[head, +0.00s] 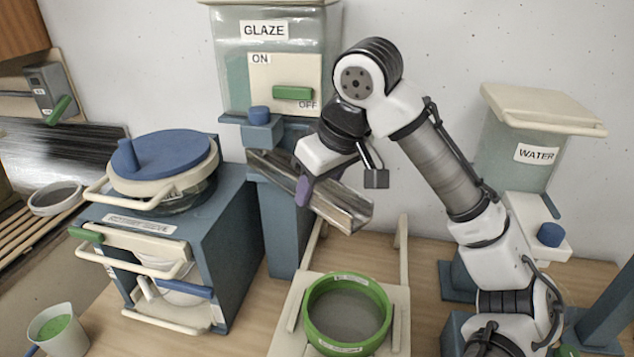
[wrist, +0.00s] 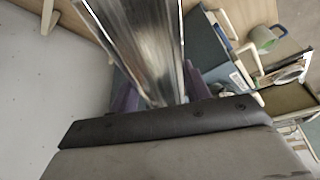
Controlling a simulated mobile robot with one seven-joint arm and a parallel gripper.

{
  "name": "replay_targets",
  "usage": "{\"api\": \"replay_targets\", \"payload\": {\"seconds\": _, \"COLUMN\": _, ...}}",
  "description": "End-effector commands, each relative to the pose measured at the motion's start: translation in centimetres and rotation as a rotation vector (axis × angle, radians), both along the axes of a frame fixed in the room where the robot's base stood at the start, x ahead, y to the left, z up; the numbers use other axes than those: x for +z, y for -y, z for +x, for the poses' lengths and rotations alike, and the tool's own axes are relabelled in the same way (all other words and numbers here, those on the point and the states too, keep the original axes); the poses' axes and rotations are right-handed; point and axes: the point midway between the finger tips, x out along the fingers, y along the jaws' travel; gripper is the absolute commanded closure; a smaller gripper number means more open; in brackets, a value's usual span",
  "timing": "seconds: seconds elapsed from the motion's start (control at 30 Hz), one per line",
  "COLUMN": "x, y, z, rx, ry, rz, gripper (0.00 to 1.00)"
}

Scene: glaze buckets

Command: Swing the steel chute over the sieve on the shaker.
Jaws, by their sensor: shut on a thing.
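The steel chute (head: 343,205) is an open metal trough that slopes down to the right from under the glaze hopper (head: 228,62). Its lower end hangs behind and above the green-rimmed sieve (head: 318,302), not directly over it as far as the head view shows. The sieve sits on the pale shaker frame (head: 286,322). My gripper (head: 304,188) is shut on the chute, with a purple finger at its near side. In the wrist view the chute (wrist: 145,45) runs up from between the purple fingers (wrist: 158,95). The far finger is hidden in the head view.
A blue cabinet with a round blue lid (head: 165,155) stands left of the hopper. The water container (head: 515,150) stands at the right behind my arm. A cup with green contents (head: 60,330) is at the lower left. A green-handled switch (head: 292,93) is on the glaze hopper.

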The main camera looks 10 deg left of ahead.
Motion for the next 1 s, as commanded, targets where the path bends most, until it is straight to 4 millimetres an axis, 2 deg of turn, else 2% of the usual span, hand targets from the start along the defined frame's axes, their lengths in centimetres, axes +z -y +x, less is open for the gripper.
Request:
{"api": "replay_targets", "payload": {"seconds": 0.17, "x": 0.2, "y": 0.1, "z": 0.1, "rx": -0.002, "ry": 0.006, "rz": 0.004, "gripper": 0.94}}
{"api": "replay_targets", "payload": {"seconds": 0.2, "x": 0.3, "y": 0.1, "z": 0.1, "rx": -0.003, "ry": 0.005, "rz": 0.005, "gripper": 0.49}}
{"api": "replay_targets", "payload": {"seconds": 0.33, "x": 0.2, "y": 0.1, "z": 0.1, "rx": -0.002, "ry": 0.005, "rz": 0.004, "gripper": 0.32}}
{"api": "replay_targets", "payload": {"seconds": 0.73, "x": 0.7, "y": 0.2, "z": -0.1, "rx": -0.002, "ry": 0.004, "rz": 0.001, "gripper": 0.31}}
{"api": "replay_targets", "payload": {"seconds": 0.87, "x": 2.2, "y": 0.8, "z": -0.5, "rx": -0.004, "ry": 0.005, "rz": 0.0, "gripper": 0.31}}
{"api": "replay_targets", "payload": {"seconds": 1.0, "x": 4.8, "y": 1.6, "z": -1.2, "rx": -0.005, "ry": 0.007, "rz": 0.0, "gripper": 0.31}}
